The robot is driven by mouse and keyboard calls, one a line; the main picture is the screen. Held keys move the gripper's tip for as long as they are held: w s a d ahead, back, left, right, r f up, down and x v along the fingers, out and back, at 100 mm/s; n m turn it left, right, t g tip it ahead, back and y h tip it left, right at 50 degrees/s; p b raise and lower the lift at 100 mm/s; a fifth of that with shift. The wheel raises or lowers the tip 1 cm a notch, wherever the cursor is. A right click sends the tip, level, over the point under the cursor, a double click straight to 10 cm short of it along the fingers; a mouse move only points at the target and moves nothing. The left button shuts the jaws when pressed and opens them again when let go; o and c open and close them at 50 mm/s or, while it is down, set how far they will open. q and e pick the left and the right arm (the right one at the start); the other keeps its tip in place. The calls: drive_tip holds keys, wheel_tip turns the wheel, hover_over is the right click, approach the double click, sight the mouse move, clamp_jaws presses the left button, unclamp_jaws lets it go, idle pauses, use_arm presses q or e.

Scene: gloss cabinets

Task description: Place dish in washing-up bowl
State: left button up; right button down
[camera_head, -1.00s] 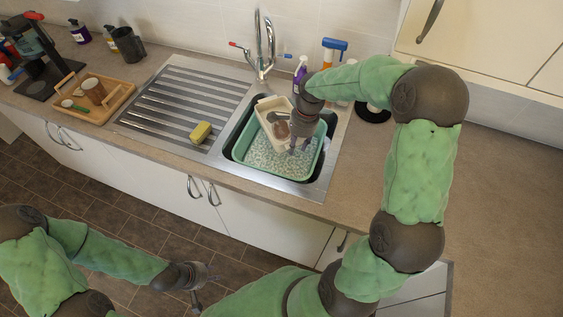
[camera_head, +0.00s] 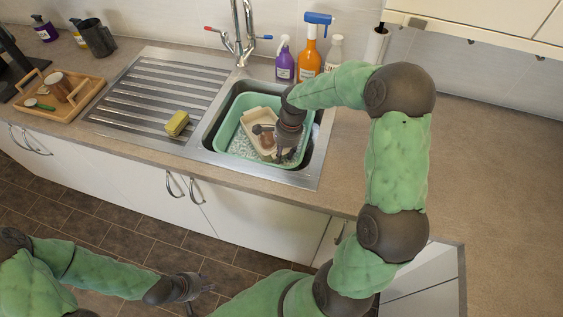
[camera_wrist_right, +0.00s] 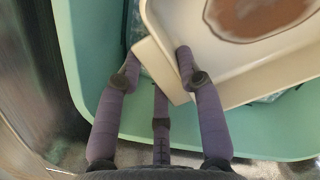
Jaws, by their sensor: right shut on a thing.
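The dish is a cream rectangular one (camera_head: 257,121) with a brown stain inside. It is tilted within the green washing-up bowl (camera_head: 222,131), which sits in the sink. My right gripper (camera_head: 281,156) reaches into the bowl from above and hides part of the dish. In the right wrist view the gripper (camera_wrist_right: 160,75) is shut on the rim of the dish (camera_wrist_right: 215,60), with fingers on both sides of its wall. The green bowl wall (camera_wrist_right: 90,60) lies just beside them. My left gripper (camera_head: 200,287) is low in front of the cabinets, far from the dish; its fingers are unclear.
A tap (camera_head: 240,35) stands behind the sink, with purple (camera_head: 285,62) and orange (camera_head: 308,52) spray bottles to its right. A yellow sponge (camera_head: 177,123) lies on the drainer (camera_head: 160,90). A wooden tray (camera_head: 80,98) is at left. The right counter is clear.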

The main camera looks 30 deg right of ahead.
wheel_tip(320, 180, down, 5)
drive_tip(key=shift+w+f+b, duration=0.1)
drive_tip(key=shift+b, duration=0.8)
drive_tip(key=c, duration=1.1)
unclamp_jaws()
drive_tip(key=r+p, duration=0.1)
drive_tip(key=r, duration=0.3)
drive_tip(key=d+r+p, duration=0.1)
drive_tip(key=r+p, duration=0.1)
drive_tip(key=r, duration=0.2)
drive_tip(key=r+p, duration=0.1)
drive_tip(key=r, duration=0.3)
drive_tip(key=shift+s+d, duration=0.35)
drive_tip(key=shift+s, duration=0.05)
